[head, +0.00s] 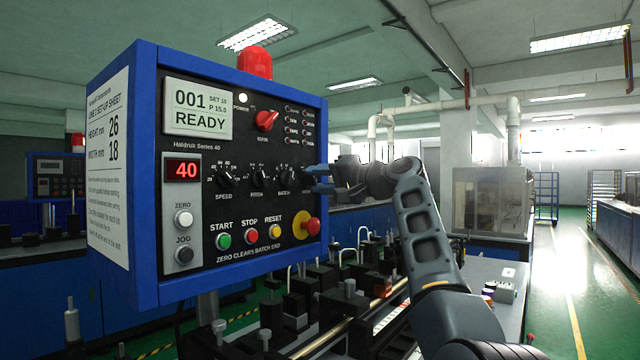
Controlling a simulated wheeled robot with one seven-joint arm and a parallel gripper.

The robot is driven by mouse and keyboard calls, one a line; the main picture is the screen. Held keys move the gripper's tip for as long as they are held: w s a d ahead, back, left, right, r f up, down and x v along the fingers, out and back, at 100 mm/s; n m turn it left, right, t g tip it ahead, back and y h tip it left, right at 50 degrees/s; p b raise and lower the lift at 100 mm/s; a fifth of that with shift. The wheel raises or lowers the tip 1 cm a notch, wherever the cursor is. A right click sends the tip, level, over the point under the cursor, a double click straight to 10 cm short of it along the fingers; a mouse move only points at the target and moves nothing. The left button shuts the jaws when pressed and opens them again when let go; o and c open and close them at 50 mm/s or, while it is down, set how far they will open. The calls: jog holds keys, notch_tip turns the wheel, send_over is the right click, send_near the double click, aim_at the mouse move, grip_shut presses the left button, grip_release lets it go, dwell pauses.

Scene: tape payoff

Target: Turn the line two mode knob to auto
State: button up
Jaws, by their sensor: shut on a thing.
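A blue-framed control box (245,285) with a black panel fills the left half of the head view. A sheet (108,165) on its left side is headed "LINE 2 SET-UP SHEET". Small black knobs sit in a row, labelled speed (224,179), pitch (257,176) and batch (285,176). A further knob (306,181) is at the right end of the row. My gripper (315,179), with blue fingertips, reaches in from the right and is shut on this end knob. The fingers hide much of the knob, its label and its pointer, so its setting cannot be read.
A red main switch (266,121) sits above the knobs. A red stop button on yellow (308,227) is close below my gripper. Start (224,241), stop (249,237) and reset (275,231) buttons line the bottom. A second control box (55,178) stands behind at left.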

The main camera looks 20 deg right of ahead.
jog(key=shift+f, duration=0.1)
dwell(0.4)
jog(key=o, duration=1)
jog(key=shift+o, duration=0.2)
jog(key=b+v, duration=0.1)
jog(key=v, duration=0.6)
jog(key=shift+s+d, duration=0.25)
jog(key=shift+s, duration=0.05)
